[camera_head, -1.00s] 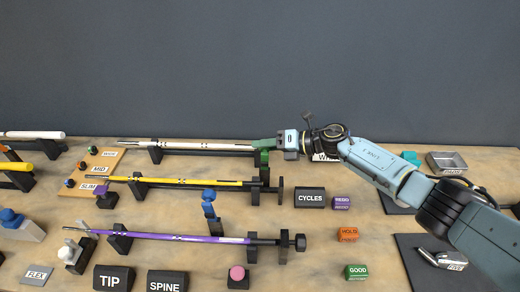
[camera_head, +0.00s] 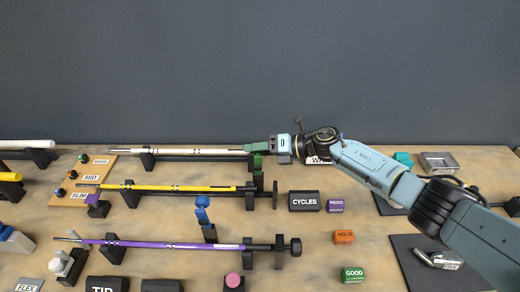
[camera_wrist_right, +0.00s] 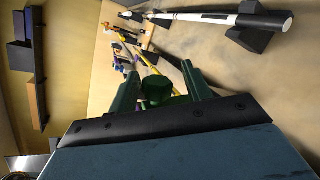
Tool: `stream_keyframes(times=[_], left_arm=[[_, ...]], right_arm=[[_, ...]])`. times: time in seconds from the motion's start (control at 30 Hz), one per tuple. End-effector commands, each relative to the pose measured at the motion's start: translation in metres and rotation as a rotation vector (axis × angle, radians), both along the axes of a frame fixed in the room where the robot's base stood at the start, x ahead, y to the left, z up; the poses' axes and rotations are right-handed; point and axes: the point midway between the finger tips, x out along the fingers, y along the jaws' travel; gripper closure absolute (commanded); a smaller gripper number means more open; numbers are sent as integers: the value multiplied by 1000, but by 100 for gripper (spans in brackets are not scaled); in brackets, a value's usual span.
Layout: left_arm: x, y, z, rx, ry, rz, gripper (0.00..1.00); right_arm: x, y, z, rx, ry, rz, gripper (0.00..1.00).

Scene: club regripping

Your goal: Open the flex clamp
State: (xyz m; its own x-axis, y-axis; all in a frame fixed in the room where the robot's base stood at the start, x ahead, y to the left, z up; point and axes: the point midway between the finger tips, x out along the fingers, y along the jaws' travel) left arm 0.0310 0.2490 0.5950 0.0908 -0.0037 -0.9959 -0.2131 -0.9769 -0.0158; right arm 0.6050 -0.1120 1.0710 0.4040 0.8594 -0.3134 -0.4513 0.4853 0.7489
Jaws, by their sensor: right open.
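My right gripper (camera_head: 254,147) is at the right end of the white shaft (camera_head: 180,151), over a green clamp (camera_head: 258,161) on the table. In the right wrist view, its green fingers (camera_wrist_right: 158,85) are apart, with a round green knob (camera_wrist_right: 156,88) between them. Contact with the knob cannot be told. A FLEX label (camera_head: 28,286) lies at the lower left. Beside it, a small black-and-white clamp (camera_head: 62,264) stands near the left end of the purple shaft (camera_head: 170,245). I cannot tell which clamp the label names. My left gripper is not in view.
A yellow shaft (camera_head: 175,188) and the purple one rest on black supports in front of the white shaft. A blue clamp (camera_head: 203,212) stands between them. A CYCLES block (camera_head: 304,201) and coloured blocks stand to the right. A metal tray (camera_head: 438,162) is at the back right.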

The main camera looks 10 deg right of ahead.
Motion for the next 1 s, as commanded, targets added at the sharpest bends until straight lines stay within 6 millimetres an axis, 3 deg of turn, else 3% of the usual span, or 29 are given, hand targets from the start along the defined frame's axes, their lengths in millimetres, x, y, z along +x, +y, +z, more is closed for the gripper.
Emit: stream_keyframes(times=[0.27,0.7,1.0], left_arm=[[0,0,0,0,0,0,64],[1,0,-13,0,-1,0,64],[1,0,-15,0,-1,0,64]], right_arm=[[-10,-23,8,-1,-1,-1,51],[-47,-101,35,-2,-1,-1,51],[-54,-115,42,0,0,0,51]])
